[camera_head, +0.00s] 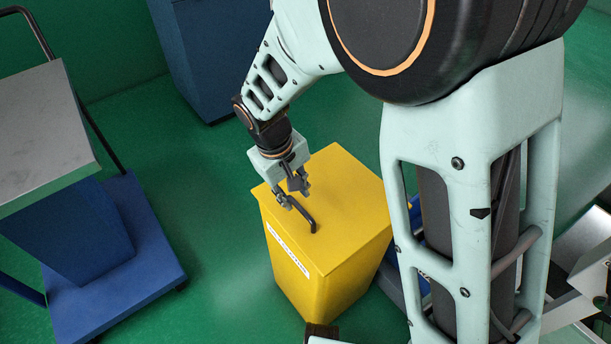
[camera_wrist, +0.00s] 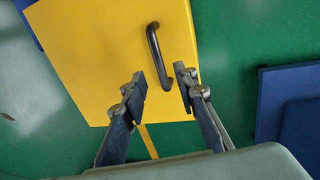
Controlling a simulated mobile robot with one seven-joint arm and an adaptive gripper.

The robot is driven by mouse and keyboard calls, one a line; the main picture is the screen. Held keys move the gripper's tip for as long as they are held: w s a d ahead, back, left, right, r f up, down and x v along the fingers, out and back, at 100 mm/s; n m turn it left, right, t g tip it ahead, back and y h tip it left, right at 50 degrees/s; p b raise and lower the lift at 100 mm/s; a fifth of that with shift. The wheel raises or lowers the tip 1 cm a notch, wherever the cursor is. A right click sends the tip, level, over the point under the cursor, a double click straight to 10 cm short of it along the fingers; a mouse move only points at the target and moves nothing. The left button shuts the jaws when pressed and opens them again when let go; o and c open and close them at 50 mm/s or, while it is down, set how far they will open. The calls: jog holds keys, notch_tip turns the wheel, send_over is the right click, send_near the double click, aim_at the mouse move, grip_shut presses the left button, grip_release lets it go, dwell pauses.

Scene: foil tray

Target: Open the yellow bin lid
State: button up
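The yellow bin (camera_head: 305,282) stands on the green floor with a white label on its front side. Its flat yellow lid (camera_head: 345,190) lies closed on top, and it fills much of the wrist view (camera_wrist: 95,50). A dark bar handle (camera_head: 304,218) is on the lid near one edge; it also shows in the wrist view (camera_wrist: 158,55). My gripper (camera_head: 293,193) is above the lid beside the handle.
A blue cart (camera_head: 150,262) with a grey-topped blue cabinet (camera_head: 40,135) stands at the left. A dark blue cabinet (camera_head: 205,60) is at the back. Green floor (camera_head: 200,210) is clear between the cart and the bin.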

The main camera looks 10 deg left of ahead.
aim_at(299, 207)
jog(key=shift+w+d+f+b, duration=0.1)
jog(key=shift+f+b, duration=0.05)
jog(key=shift+f, duration=0.6)
jog(key=shift+w+d+f+b, duration=0.1)
jog(key=shift+w+f, duration=0.05)
jog(key=shift+f, duration=0.65)
jog(key=shift+w+d+f+b, duration=0.1)
jog(key=shift+f+b, duration=0.05)
jog(key=shift+f, duration=0.6)
grip_shut()
